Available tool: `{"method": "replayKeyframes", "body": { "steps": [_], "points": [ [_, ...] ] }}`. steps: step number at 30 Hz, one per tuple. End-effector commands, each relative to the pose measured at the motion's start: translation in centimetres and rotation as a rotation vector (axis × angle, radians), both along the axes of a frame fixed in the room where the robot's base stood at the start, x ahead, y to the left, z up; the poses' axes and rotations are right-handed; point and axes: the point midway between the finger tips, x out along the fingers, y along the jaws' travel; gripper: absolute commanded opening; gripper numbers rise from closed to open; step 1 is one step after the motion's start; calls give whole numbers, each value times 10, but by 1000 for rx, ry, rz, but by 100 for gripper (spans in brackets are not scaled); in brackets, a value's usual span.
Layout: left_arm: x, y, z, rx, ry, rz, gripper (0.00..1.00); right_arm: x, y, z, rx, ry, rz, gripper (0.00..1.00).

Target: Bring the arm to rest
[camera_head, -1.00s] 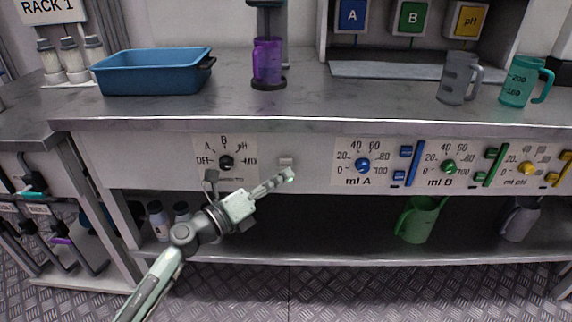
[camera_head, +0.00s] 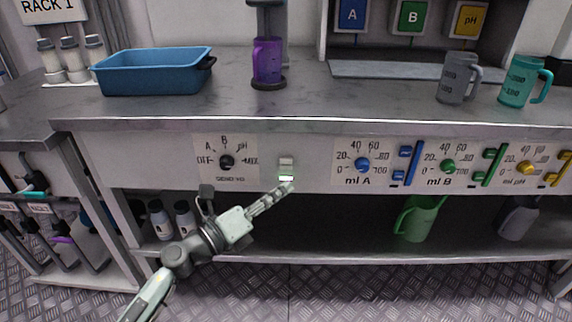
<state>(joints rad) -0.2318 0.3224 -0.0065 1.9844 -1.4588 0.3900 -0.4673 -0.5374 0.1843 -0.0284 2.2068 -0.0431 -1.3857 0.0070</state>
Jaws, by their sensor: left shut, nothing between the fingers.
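My left arm comes in from the lower left. Its gripper (camera_head: 286,188) is shut and empty. The fingertips are just below a small switch (camera_head: 286,168) on the bench's front panel, whose lower part glows pale green. I cannot tell whether they touch the panel. To the left of the switch is a black selector dial (camera_head: 227,162) marked OFF, A, B, pH and MIX. My right gripper is not in view.
A blue tub (camera_head: 150,80), a purple jug (camera_head: 267,62) on a dispenser stand, a grey jug (camera_head: 456,80) and a teal jug (camera_head: 518,84) stand on the worktop. Knobs and levers line the panel at right. A green jug (camera_head: 417,218) stands on the lower shelf.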

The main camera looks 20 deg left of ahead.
Motion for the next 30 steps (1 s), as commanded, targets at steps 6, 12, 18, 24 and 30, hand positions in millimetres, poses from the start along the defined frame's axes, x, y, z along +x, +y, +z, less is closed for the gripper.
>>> {"method": "replayKeyframes", "body": {
  "steps": [6,12,18,24,30],
  "points": [
    [0,0,0,0,0,0,0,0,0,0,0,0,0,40],
    [5,26,4,-202,43,121,0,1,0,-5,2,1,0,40],
    [-8,123,-57,-861,295,580,0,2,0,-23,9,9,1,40],
    [-83,159,-184,-1350,646,1062,0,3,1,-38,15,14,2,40],
    [-176,130,-268,-1584,971,1448,0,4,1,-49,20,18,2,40]
  ]
}}
